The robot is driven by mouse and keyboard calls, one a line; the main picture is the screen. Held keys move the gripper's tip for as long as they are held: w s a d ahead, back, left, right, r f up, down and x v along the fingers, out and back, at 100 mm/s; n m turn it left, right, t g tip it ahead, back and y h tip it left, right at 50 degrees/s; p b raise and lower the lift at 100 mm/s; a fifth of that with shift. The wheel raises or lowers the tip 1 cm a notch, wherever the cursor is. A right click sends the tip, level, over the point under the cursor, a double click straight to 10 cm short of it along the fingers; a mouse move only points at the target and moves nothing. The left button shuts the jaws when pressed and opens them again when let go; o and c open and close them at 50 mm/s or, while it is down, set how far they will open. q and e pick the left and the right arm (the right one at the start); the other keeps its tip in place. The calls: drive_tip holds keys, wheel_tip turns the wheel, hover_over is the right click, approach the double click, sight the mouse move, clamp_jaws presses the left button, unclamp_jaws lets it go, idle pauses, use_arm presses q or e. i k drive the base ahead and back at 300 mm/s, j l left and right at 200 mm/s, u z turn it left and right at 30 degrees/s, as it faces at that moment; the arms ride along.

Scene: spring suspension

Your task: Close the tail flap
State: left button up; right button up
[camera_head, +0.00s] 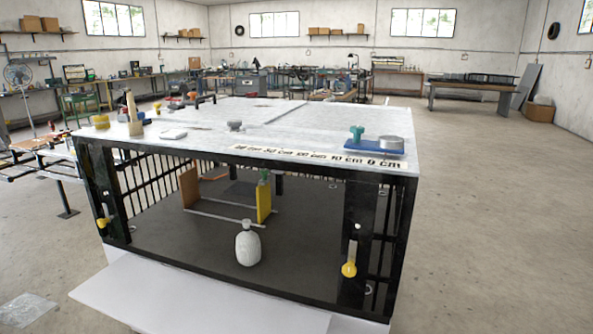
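The tail flap (190,298) looks to be the flat white panel at the lower front of the black-framed box. It lies folded out toward me, below the box's open front, and its near edge runs out of the picture. The box's front posts each carry an upright latch-like piece with a yellow knob, one on the left post (103,222) and one on the right post (349,269). Neither of my grippers shows in the head view.
Inside the box stand a white rounded container (248,246), a yellow panel (264,202) and a brown board (189,188). Open floor (490,210) lies to the right.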

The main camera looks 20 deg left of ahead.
sight(149, 295)
drive_tip(key=j+u, duration=0.1)
drive_tip(key=u, duration=1.25)
